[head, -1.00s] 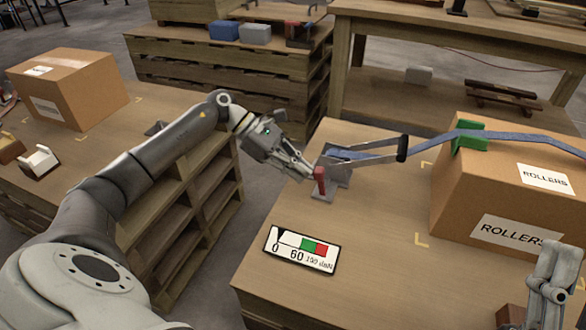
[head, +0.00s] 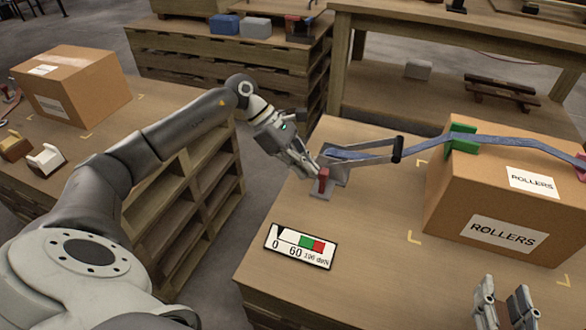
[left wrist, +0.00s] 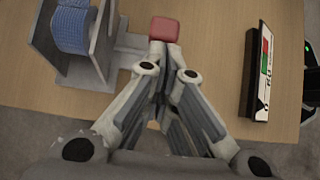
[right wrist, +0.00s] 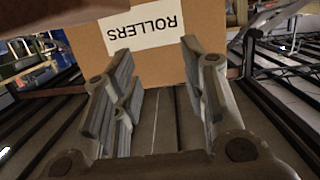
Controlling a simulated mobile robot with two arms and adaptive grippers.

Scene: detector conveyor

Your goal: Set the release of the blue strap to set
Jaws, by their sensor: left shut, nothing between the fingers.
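The blue strap (head: 490,139) runs over the ROLLERS box (head: 440,199) through a green corner piece (head: 461,139) to a grey metal ratchet (head: 360,160) with a black-tipped handle. The red release (head: 323,180) stands on the ratchet's base plate. In the left wrist view the red release (left wrist: 164,29) is at the fingertips and the blue strap coil (left wrist: 72,28) is beside it. My left gripper (head: 312,174) is shut and empty, its tips at or touching the red release; contact is hard to tell. My right gripper (head: 502,292) is open and empty, in front of the box.
A gauge (head: 300,246) marked 0, 60 and 100 daN lies on the table (head: 340,280), its pointer near 0. A second box (head: 72,85) stands on the left bench. The table between gauge and box is clear.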

